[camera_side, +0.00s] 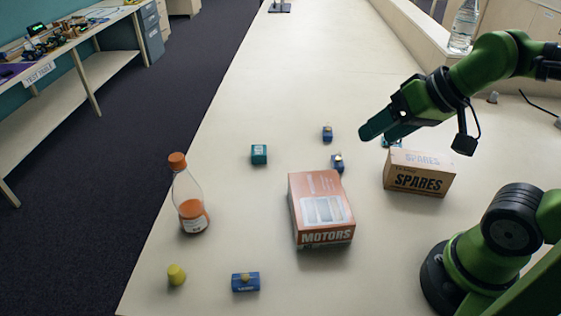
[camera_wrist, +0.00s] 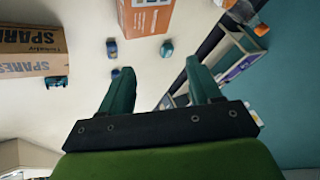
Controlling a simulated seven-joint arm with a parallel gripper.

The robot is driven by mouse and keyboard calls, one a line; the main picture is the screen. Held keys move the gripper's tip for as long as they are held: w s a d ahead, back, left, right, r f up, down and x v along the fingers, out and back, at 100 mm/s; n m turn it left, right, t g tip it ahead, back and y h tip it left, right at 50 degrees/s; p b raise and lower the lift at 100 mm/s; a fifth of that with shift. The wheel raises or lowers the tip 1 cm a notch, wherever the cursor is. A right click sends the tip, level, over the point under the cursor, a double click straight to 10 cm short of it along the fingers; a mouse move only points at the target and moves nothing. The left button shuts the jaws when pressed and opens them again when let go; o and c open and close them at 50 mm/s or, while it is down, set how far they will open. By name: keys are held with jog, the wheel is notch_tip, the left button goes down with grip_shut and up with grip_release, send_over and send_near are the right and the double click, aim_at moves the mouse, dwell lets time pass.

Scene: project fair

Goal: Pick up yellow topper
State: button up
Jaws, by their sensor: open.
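The yellow topper (camera_side: 176,274), a small rounded yellow piece, stands on the table near its front left edge in the side view. I do not see it in the wrist view. My gripper (camera_side: 378,134) is open and empty, raised above the table beside the SPARES box, far up and to the right of the topper. In the wrist view its two teal fingers (camera_wrist: 158,72) are spread apart with nothing between them.
The SPARES box (camera_side: 419,173), a teal cube (camera_side: 259,154) and small blue pieces (camera_side: 327,133) lie farther back.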

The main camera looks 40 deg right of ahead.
jog(key=w+a+f+n+g, duration=0.1)
jog(key=w+a+n+g, duration=0.15)
jog(key=w+a, duration=0.4)
jog(key=w+a+f+n+g, duration=0.1)
jog(key=w+a+n+g, duration=0.15)
jog(key=a, duration=0.75)
jog(key=n+h, duration=0.2)
jog(key=n, duration=0.1)
send_over(173, 269)
jog(key=s, duration=0.2)
jog(key=shift+f, duration=2.8)
jog(key=shift+g, duration=0.4)
jog(key=f, duration=0.5)
jog(key=w+f, duration=0.1)
jog(key=f, duration=0.4)
jog(key=w+f, duration=0.1)
jog(key=f, duration=0.5)
jog(key=c, duration=1.1)
